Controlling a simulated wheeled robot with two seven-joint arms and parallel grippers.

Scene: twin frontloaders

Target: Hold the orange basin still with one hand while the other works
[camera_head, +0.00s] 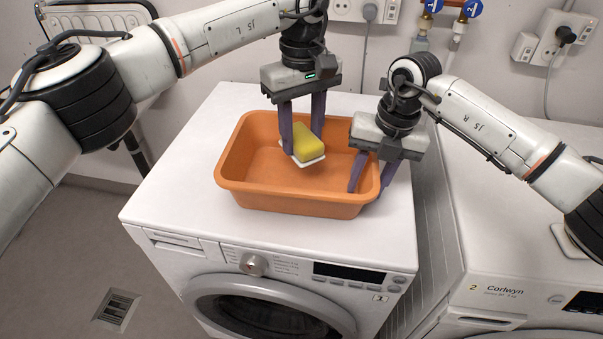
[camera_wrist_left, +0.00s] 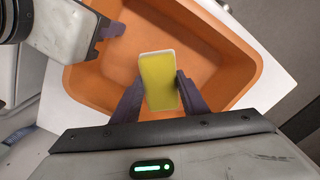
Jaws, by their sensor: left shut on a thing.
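The orange basin (camera_head: 290,201) stands upright on top of the left washing machine. My left gripper (camera_head: 301,148) is shut on a yellow sponge (camera_head: 305,143) with a white underside, held over the inside of the basin. The sponge also shows between the fingers in the left wrist view (camera_wrist_left: 159,82). Whether it touches the basin floor I cannot tell. My right gripper (camera_head: 366,192) is at the basin's right wall, one finger inside and the other outside. Its fingers look apart, with the wall between them. Part of its hand also shows in the left wrist view (camera_wrist_left: 108,32).
The left washing machine (camera_head: 175,193) has free white top in front of and left of the basin. A second machine (camera_head: 500,240) stands to the right across a narrow gap. Sockets (camera_head: 553,38) and pipe valves are on the back wall. A floor drain (camera_head: 117,308) lies at lower left.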

